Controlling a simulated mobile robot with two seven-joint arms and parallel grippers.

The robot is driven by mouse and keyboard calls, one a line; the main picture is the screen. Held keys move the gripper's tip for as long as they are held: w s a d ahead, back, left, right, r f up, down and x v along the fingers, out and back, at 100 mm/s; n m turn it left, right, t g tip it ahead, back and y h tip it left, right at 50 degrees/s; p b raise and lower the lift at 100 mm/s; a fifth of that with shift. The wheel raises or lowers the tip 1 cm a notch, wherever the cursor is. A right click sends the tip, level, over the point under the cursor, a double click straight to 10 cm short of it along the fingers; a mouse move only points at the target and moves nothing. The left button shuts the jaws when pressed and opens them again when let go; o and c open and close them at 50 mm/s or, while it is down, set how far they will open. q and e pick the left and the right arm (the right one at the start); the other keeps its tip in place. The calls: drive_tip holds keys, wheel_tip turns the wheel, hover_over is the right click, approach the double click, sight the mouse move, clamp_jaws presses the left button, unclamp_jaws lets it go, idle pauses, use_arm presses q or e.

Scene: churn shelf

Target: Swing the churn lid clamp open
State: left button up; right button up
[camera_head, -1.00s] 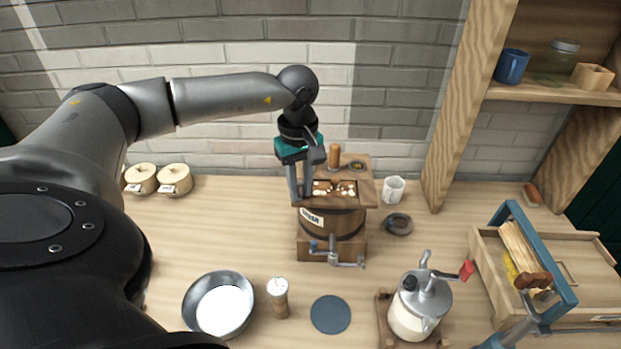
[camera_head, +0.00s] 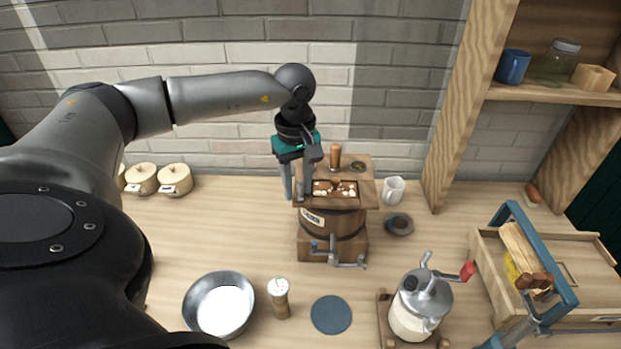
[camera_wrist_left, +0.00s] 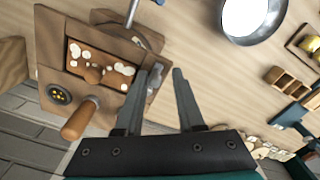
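The churn is a wooden barrel (camera_head: 330,222) with a square wooden top, a pale label and a metal crank at its front. Its top opening shows white and brown pieces; it also shows in the left wrist view (camera_wrist_left: 52,45). A small grey metal piece (camera_wrist_left: 156,78) at the edge of the top looks like the clamp, partly hidden by a finger. My left gripper (camera_head: 297,180) points down at the left edge of the churn top. In the left wrist view its fingers (camera_wrist_left: 160,74) are apart, with nothing clearly held; contact cannot be told. My right gripper is not in view.
A white mug (camera_head: 393,190) and a small dark dish (camera_head: 398,224) stand right of the churn. A metal bowl (camera_head: 219,305), a shaker (camera_head: 279,297), a blue disc (camera_head: 331,314) and a crank-topped can (camera_head: 420,306) are in front. A brick wall (camera_head: 395,90) is behind.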

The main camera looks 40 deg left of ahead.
sight(299, 186)
use_arm(q)
drive_tip(key=shift+r+p, duration=2.6)
drive_tip(key=shift+r, duration=0.95)
drive_tip(key=shift+d, duration=0.1)
